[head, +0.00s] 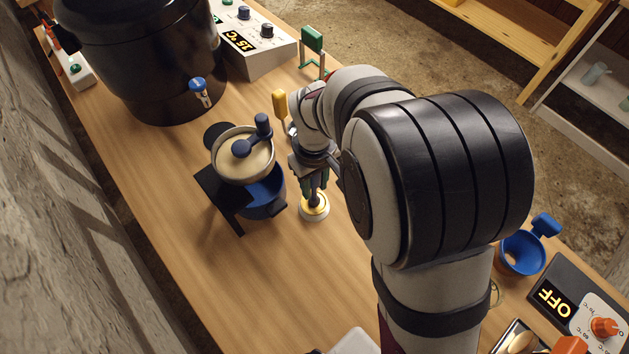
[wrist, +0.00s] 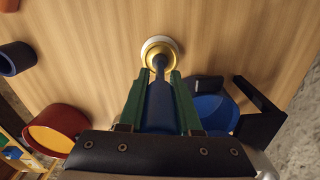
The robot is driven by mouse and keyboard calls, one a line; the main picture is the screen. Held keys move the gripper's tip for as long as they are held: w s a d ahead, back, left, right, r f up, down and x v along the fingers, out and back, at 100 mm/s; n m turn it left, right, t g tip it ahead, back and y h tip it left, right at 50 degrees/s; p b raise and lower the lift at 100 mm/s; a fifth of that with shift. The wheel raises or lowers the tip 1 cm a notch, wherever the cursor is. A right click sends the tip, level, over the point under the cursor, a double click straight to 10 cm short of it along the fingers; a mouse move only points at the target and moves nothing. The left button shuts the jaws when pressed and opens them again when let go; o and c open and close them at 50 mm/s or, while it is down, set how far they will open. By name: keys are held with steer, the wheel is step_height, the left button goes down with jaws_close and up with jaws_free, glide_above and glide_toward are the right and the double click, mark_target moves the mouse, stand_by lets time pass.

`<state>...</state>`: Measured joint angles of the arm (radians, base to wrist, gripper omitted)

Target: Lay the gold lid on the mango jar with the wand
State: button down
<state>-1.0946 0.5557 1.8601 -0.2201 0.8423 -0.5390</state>
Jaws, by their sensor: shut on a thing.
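My gripper (head: 316,186) points down over the wooden table, right of a blue bowl. It is shut on the dark blue wand (wrist: 161,105), held between its green fingers. The wand's tip meets the middle of the round gold lid (wrist: 160,49), or is very close above it. The gold lid also shows in the head view (head: 319,204). Under the lid is a white round piece (head: 314,215), whose rim shows around the lid; I cannot tell what it is. I cannot make out the mango jar in either view; my arm hides part of the table.
A blue bowl (head: 264,192) on a black stand is close left of my gripper, under a cream-filled hopper (head: 256,163). A large black pot (head: 150,60) stands at the back left. A blue funnel (head: 523,251) lies right. The table's front left is clear.

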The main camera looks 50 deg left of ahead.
steer(key=shift+r, duration=4.05)
steer(key=shift+w+d+r, duration=0.1)
steer(key=shift+w+d, duration=0.15)
steer(key=w+d+r, duration=0.2)
steer(key=w+d, duration=0.1)
steer(key=d, duration=0.4)
steer(key=w+d+r, duration=0.2)
steer(key=w+d, duration=0.1)
steer(key=d, duration=0.5)
steer(key=w+d+r, duration=0.2)
steer(key=w+d, duration=0.1)
steer(key=d, duration=0.5)
steer(key=shift+r, duration=0.3)
steer(key=shift+f, duration=2.55)
